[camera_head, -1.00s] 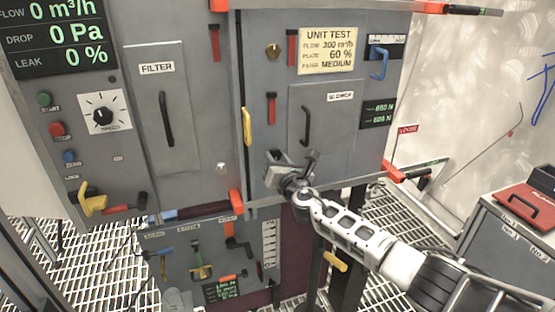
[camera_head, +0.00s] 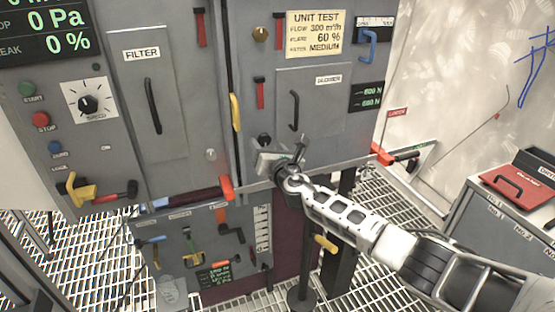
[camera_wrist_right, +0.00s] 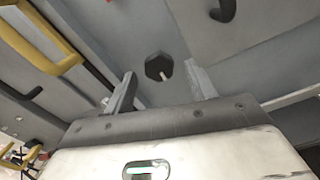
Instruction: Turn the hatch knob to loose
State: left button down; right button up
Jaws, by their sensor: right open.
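The hatch knob appears as a dark six-sided knob with a pale pointer in the right wrist view (camera_wrist_right: 157,66), on the grey panel. In the head view the dark knob (camera_head: 264,139) sits low on the hatch side of the cabinet, just above my right gripper. My right gripper (camera_head: 281,156) is open and empty. In the wrist view its two fingers (camera_wrist_right: 160,76) stand on either side of the knob's line, and the knob appears beyond them, apart from both. The hatch door (camera_head: 318,100) with its black handle is closed. My left gripper is not in view.
A yellow handle (camera_head: 235,112) is left of the knob. A lower panel (camera_head: 200,250) with several tools is beneath. A red case (camera_head: 520,187) lies on the cabinet at right.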

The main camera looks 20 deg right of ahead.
jog(key=s+p, duration=0.2)
jog(key=s, duration=1.3)
jog(key=shift+s+d, duration=0.2)
jog(key=shift+d, duration=0.05)
jog(key=s+a+f+m+g+y, duration=0.1)
jog(key=s+a+f+m+g, duration=0.1)
jog(key=s+f+m, duration=0.3)
jog(key=s+a+f+m+g, duration=0.2)
jog(key=s+f+m, duration=0.3)
jog(key=s+m, duration=0.7)
jog(key=s+a+f+m+g+y, duration=0.1)
jog(key=s+f+m, duration=0.4)
jog(key=m, duration=0.8)
jog(key=s+a+g, duration=0.1)
jog(key=s+g, duration=0.1)
jog(key=s, duration=0.1)
jog(key=shift+s+a+f+m+g+y, duration=0.2)
jog(key=shift+a+m+g+y, duration=0.1)
jog(key=shift+a, duration=0.1)
